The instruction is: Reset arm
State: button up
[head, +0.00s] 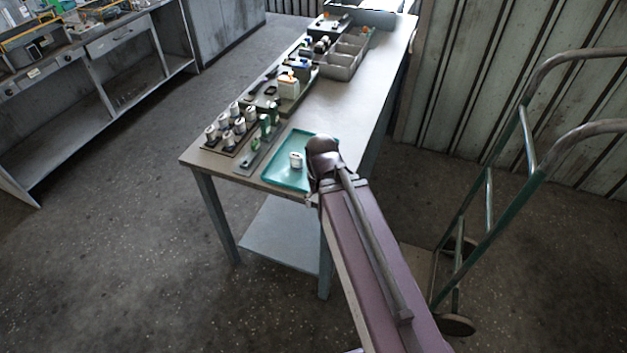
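My gripper cannot be made out in the head view. A long mauve arm link, which looks like mine, runs from the bottom edge up to a dark rounded joint at the table's near right corner. Whatever lies beyond or below that joint is hidden. A teal tray (272,173) lies on the near end of the grey table (345,108). A small white cylindrical part (296,160) stands upright in the tray. The joint overlaps the tray's right edge in the picture; I cannot tell if they touch.
Racks of white parts (240,118) and a white-and-orange box (289,87) line the table's left side. Grey bins (345,60) stand farther back. A green hand truck (490,215) stands at right, a cluttered workbench (105,75) at left. Open floor lies between bench and table.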

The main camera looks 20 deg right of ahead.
jog(key=shift+f+b, duration=0.7)
jog(key=shift+f, duration=0.1)
dwell(0.7)
